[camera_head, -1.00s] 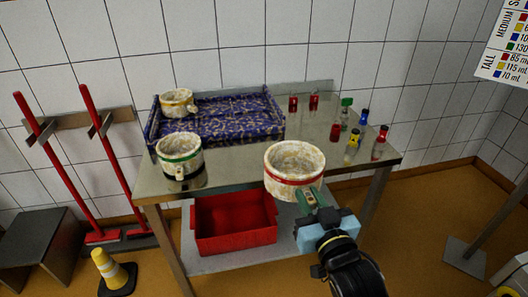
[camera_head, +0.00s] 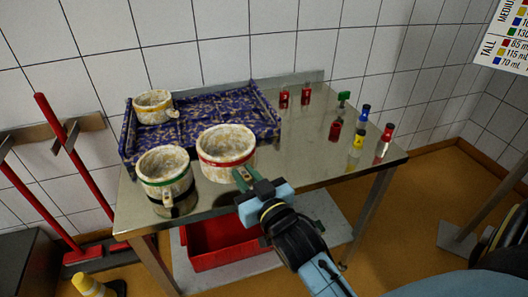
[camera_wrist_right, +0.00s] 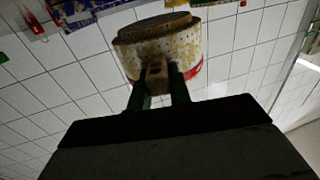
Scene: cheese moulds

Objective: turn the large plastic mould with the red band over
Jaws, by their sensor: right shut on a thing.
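The large cream, stained mould with the red band (camera_head: 226,143) is over the middle of the steel table in the head view, its round mouth facing up toward the camera. My right gripper (camera_head: 243,178) is shut on its handle at the near side. In the right wrist view the mould (camera_wrist_right: 160,45) shows between and beyond my right fingers (camera_wrist_right: 158,85). I cannot tell whether it is touching the table or held just above it. My left gripper is not in view.
A green-banded mould (camera_head: 165,172) stands close on its left. A yellow-banded mould (camera_head: 154,106) sits on the blue patterned tray (camera_head: 205,118) behind. Several small bottles (camera_head: 359,138) stand on the right. The table (camera_head: 290,150) is clear between the red-banded mould and the bottles.

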